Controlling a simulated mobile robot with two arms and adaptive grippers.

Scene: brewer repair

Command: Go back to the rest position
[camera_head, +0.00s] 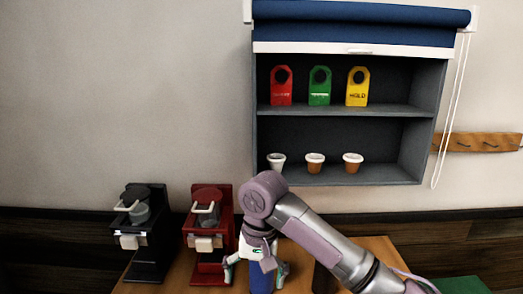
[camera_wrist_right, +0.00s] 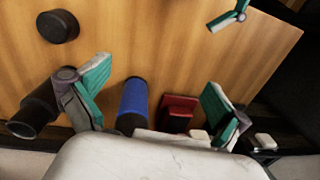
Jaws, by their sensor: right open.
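A blue and black cylinder (camera_wrist_right: 133,98) stands in view between the spread fingers. Its blue part (camera_head: 262,280) shows below the gripper in the head view. Another teal-padded fingertip (camera_wrist_right: 230,18) shows at the top of the wrist view; I cannot tell which gripper it belongs to. My left gripper does not show in the head view.
A black brewer (camera_head: 147,230) and the red brewer (camera_head: 207,228) stand at the left. A shelf (camera_head: 345,110) on the wall holds red, green and yellow tags and several small cups. A black puck (camera_wrist_right: 58,27) and a black cylinder (camera_wrist_right: 35,112) show in the wrist view.

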